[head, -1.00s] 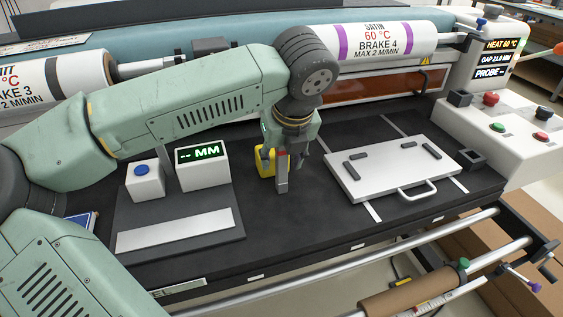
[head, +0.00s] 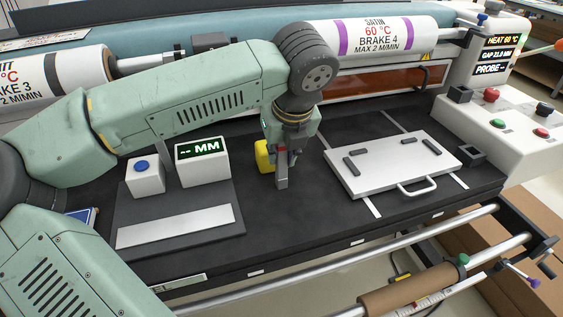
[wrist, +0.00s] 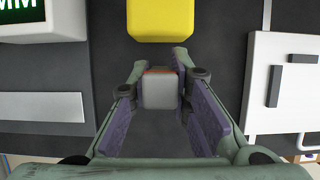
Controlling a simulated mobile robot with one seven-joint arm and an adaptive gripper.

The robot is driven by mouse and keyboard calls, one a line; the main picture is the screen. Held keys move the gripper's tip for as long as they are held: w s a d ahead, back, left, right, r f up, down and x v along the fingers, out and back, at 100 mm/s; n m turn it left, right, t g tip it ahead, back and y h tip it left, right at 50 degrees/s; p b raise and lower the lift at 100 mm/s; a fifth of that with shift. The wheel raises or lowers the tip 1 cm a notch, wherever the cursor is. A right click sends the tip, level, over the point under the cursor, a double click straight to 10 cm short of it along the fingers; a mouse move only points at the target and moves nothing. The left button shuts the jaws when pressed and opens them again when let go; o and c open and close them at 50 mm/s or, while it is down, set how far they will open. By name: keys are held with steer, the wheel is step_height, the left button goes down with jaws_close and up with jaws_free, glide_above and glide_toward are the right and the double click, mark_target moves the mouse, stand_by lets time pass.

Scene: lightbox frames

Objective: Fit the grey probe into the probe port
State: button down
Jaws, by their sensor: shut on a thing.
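The grey probe (head: 281,181) is a small upright block with a red band near its top. My gripper (head: 284,158) is shut on it and holds it over the dark bench, near the bench's middle. In the wrist view the probe (wrist: 160,93) sits between the two finger pads, its red edge at the far side. I cannot tell whether its lower end touches the bench. Two dark square sockets show at the right: one on the white console (head: 460,94), one at the console's near left side (head: 473,154). I cannot tell which is the probe port. The display reads "PROBE --" (head: 490,69).
A yellow block (head: 262,154) stands just behind my gripper. A white plate with a handle (head: 392,176) lies to the right, before the sockets. A white display box (head: 203,173) and a blue-button box (head: 145,182) stand left. Bare bench lies between.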

steer(key=shift+r, duration=0.1)
step_height(320, 180, up, 9)
steer(key=shift+r+b, duration=0.1)
steer(key=shift+b, duration=0.9)
steer(key=shift+r, duration=0.35)
